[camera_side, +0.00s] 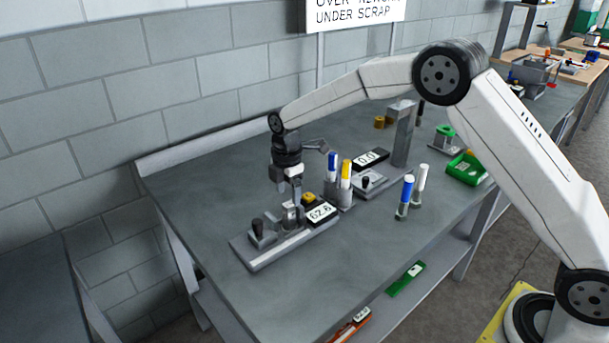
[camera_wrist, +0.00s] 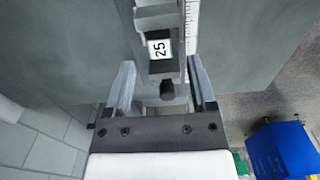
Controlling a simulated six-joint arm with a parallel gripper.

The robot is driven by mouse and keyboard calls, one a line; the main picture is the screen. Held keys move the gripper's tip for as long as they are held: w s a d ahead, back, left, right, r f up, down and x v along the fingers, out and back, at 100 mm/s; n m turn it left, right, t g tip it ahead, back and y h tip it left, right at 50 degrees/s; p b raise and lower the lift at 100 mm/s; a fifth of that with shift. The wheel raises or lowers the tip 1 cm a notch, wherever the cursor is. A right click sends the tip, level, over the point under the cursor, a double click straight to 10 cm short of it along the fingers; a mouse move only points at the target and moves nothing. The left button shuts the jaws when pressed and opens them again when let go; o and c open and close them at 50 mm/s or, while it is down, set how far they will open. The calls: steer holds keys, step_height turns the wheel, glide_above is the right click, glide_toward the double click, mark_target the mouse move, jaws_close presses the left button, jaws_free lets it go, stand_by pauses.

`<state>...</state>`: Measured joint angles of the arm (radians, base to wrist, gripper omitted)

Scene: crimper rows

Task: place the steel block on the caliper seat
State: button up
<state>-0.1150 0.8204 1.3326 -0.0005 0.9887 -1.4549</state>
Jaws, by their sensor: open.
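The steel block (camera_wrist: 160,48), grey with a white "25" label, shows in the wrist view on the caliper seat, with grey caliper parts around it. In the side view the caliper (camera_side: 272,252) is a long grey fixture near the table's left front, with a "62.6" display (camera_side: 322,212). My gripper (camera_side: 297,203) points down over the caliper's middle. In the wrist view its fingers (camera_wrist: 161,68) are apart, one on each side of the fixture, with visible gaps. A dark knob (camera_wrist: 167,90) lies between them. The block is hard to make out in the side view.
A holder with a blue and a yellow marker (camera_side: 341,195) stands right of the caliper. Behind it is a gauge with a "0.0" display (camera_side: 370,158) and a grey column (camera_side: 403,135). More markers (camera_side: 404,198) and a green tray (camera_side: 467,168) stand farther right. The front tabletop is clear.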

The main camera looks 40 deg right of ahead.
mark_target(289, 204)
steer(key=shift+r, duration=2.7)
steer(key=shift+s, duration=0.1)
steer(key=shift+s+d+m, duration=0.25)
steer(key=shift+s+m, duration=0.25)
steer(key=s+d+f+m+t, duration=0.1)
steer(key=s+d+m, duration=0.2)
steer(key=s+m, duration=0.5)
steer(key=s+d+f+m+t, duration=0.1)
steer(key=s+d+f+m, duration=0.1)
steer(key=s+m, duration=0.7)
steer(key=s, duration=0.8)
steer(key=shift+s+d+f+t, duration=0.2)
steer(key=shift+s+d+t, duration=0.1)
steer(key=shift+s+d, duration=0.1)
steer(key=shift+w, duration=0.1)
